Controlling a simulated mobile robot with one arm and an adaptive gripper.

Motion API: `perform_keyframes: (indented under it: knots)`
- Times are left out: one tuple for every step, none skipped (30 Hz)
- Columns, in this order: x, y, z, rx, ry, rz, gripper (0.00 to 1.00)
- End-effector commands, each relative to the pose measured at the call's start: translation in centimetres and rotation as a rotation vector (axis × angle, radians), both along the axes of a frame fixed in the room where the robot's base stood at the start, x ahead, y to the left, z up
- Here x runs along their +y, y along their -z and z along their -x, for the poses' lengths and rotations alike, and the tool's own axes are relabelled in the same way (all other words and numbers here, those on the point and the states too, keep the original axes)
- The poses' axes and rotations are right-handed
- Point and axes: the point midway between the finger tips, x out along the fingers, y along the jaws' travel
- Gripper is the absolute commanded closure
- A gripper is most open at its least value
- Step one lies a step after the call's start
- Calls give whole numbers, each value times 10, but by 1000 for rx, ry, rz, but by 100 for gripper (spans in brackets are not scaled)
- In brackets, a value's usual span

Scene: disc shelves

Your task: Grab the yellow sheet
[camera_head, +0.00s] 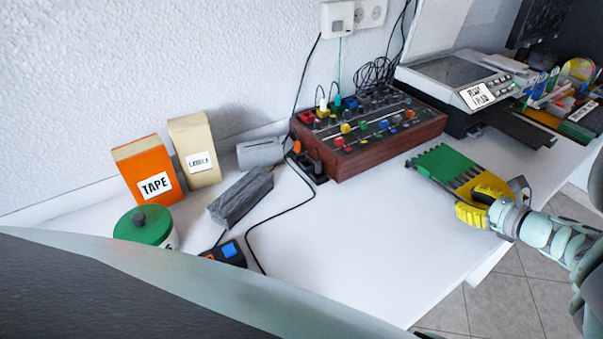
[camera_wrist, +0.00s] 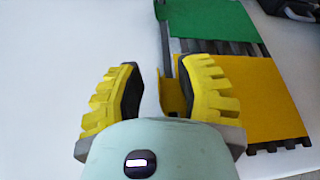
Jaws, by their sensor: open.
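The yellow sheet (camera_wrist: 262,98) lies flat on a dark slotted rack to the right of my gripper in the wrist view. A narrow yellow piece (camera_wrist: 172,96) shows between my fingers, beside the rack's dark bar; I cannot tell if it joins the sheet. A green sheet (camera_wrist: 212,22) lies beyond on the same rack, and also shows in the head view (camera_head: 444,164). My gripper (camera_wrist: 167,72), with yellow ribbed fingers, is open, its right finger over or beside the yellow sheet's left edge. In the head view my gripper (camera_head: 474,204) is near the table's right edge, partly hiding the rack.
A wooden-sided mixer panel (camera_head: 370,128) stands behind the rack. A grey machine (camera_head: 450,80) stands at the back right. A TAPE box (camera_head: 150,172), a cream box (camera_head: 195,150), a green-lidded tin (camera_head: 143,224) and a grey block (camera_head: 240,196) are at left. The white table's front middle is clear.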

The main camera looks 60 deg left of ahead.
Motion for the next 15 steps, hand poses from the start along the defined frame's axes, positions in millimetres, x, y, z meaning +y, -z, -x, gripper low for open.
perform_keyframes:
  knots:
    - [0, 0, 0, 0, -1, 0, 72]
    - [0, 0, 0, 0, -1, 0, 75]
    - [0, 0, 0, 0, -1, 0, 79]
    - [0, 0, 0, 0, -1, 0, 82]
    - [0, 0, 0, 0, 0, 0, 85]
    - [0, 0, 0, 0, 0, 0, 89]
    - [0, 0, 0, 0, 0, 0, 92]
    - [0, 0, 0, 0, 0, 0, 95]
    - [0, 0, 0, 0, 0, 0, 99]
    - [0, 0, 0, 0, 0, 0, 100]
    - [0, 0, 0, 0, 0, 0, 100]
    - [0, 0, 0, 1, 1, 0, 100]
    - [0, 0, 0, 1, 1, 0, 100]
    - [0, 0, 0, 1, 1, 0, 100]
    - [0, 0, 0, 1, 1, 0, 100]
